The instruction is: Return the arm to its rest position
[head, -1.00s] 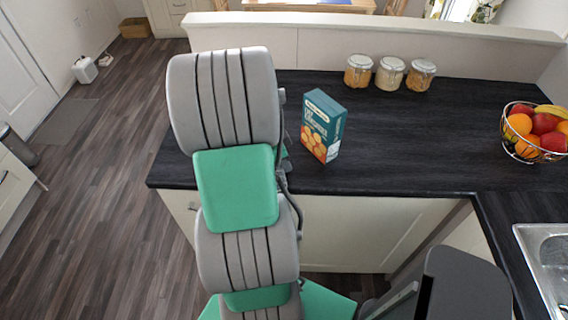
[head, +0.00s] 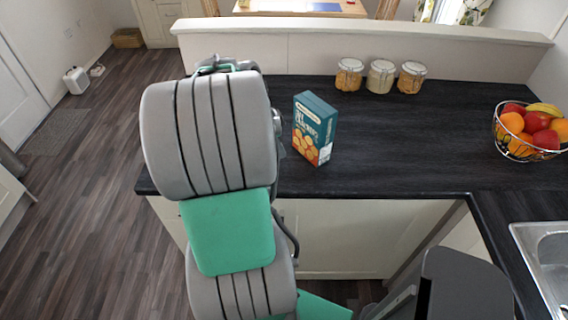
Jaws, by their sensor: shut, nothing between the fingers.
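My arm stands upright at the left of the centre in the head view, with grey ribbed links and green covers. Its upper links overlap the left part of the dark worktop (head: 420,150). A small piece of the arm shows above the topmost grey link, but the fingers cannot be made out. My gripper is hidden behind the arm links. A teal box with orange round fruit pictures (head: 314,128) stands upright on the worktop, just right of my arm and apart from it in the picture.
Three lidded glass jars (head: 381,77) stand at the back of the worktop. A wire fruit bowl (head: 527,131) is at the right, above a metal sink (head: 545,255). A low partition (head: 420,50) runs behind. Open wooden floor (head: 80,200) lies at the left.

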